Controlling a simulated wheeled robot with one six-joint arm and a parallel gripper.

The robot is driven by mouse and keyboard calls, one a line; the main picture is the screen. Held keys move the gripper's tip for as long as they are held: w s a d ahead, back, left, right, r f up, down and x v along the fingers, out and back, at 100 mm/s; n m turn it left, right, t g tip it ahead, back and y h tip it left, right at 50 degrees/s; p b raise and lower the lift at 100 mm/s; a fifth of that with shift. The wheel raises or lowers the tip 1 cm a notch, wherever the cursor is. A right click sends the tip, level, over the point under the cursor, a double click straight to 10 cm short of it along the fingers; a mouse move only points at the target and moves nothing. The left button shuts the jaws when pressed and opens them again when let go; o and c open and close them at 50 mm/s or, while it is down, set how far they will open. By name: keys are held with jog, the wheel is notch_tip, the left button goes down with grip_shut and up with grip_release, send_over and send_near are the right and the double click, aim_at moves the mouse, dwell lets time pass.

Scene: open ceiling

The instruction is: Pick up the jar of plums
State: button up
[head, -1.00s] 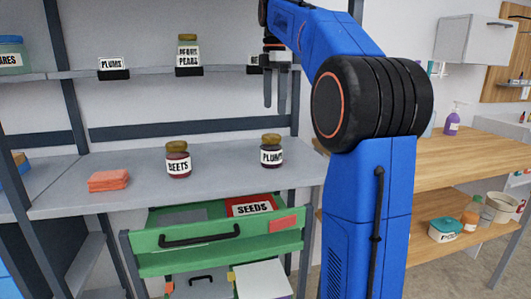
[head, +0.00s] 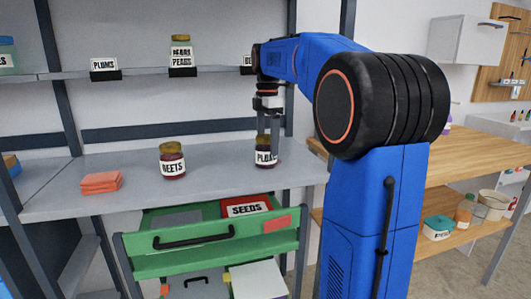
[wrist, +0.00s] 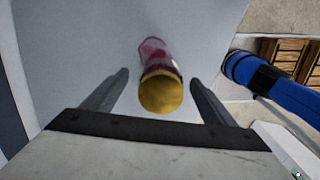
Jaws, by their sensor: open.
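The jar of plums (head: 263,157) stands upright on the grey shelf (head: 220,172), with a dark red body and a white label reading "PLU" in the head view. In the wrist view the jar's yellow lid (wrist: 161,94) lies between the two fingers. My gripper (head: 268,150) points down over the jar, with a finger in front of part of its label. In the wrist view my gripper (wrist: 160,95) is open, with a finger on each side of the jar and gaps beside the lid.
A jar of beets (head: 173,162) stands to the left, and folded orange cloths (head: 101,182) lie farther left. An open green drawer (head: 205,240) with a red seeds packet (head: 246,207) is below. A pears jar (head: 181,56) stands on the upper shelf.

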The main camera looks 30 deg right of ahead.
aim_at(266, 153)
jog(key=shift+a+f, duration=0.2)
jog(key=shift+f, duration=0.95)
jog(key=shift+a+f, duration=0.15)
jog(key=shift+f, duration=1)
jog(key=shift+c, duration=0.2)
jog(key=c, duration=1.6)
